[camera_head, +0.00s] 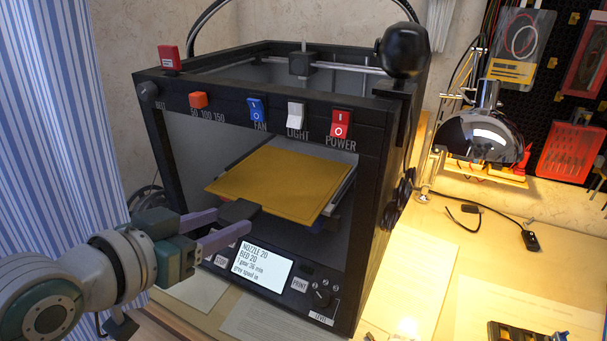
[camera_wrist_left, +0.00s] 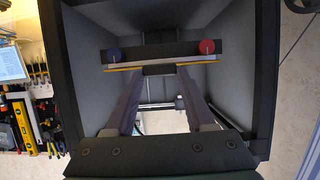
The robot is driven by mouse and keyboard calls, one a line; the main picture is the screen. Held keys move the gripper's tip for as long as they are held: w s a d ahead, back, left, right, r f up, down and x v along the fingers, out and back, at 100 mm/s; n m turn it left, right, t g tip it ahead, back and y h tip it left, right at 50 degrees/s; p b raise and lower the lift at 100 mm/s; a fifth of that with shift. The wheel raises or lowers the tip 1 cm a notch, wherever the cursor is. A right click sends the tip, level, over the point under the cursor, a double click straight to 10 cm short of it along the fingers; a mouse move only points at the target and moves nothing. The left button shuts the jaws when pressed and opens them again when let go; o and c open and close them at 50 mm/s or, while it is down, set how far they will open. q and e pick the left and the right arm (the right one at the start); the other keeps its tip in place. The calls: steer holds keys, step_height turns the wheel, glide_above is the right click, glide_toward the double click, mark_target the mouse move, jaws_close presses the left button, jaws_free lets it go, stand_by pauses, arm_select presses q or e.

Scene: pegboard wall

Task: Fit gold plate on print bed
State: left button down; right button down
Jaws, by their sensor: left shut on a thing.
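The gold plate (camera_head: 278,180) is a thin flat sheet inside the open front of the black printer, over the print bed (camera_head: 343,192). The bed's grey edge shows past the plate's right side. I cannot tell whether plate and bed touch. My left gripper (camera_head: 236,217) reaches in from the left, its purple fingers shut on the black tab (camera_head: 239,209) at the plate's front edge. In the left wrist view the gold plate (camera_wrist_left: 122,69) shows edge-on as a thin strip, with the fingers (camera_wrist_left: 159,72) at the dark tab. My right gripper is not in view.
The printer frame (camera_head: 367,230) surrounds the plate at the sides and top. The printer's screen panel (camera_head: 263,265) is below the opening. A blue knob (camera_wrist_left: 113,53) and a red knob (camera_wrist_left: 207,46) show by the bed. A chrome lamp (camera_head: 480,137) stands at right.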

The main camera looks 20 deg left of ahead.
arm_select(q)
steer(key=shift+s+r, duration=0.1)
stand_by(0.3)
steer(key=shift+c, duration=0.9)
jaws_free()
steer(key=shift+o, duration=0.4)
steer(key=shift+o, duration=0.5)
steer(key=shift+f, duration=0.2)
step_height(320, 180, down, 2)
steer(key=shift+f+b, duration=0.1)
steer(key=shift+b, duration=0.7)
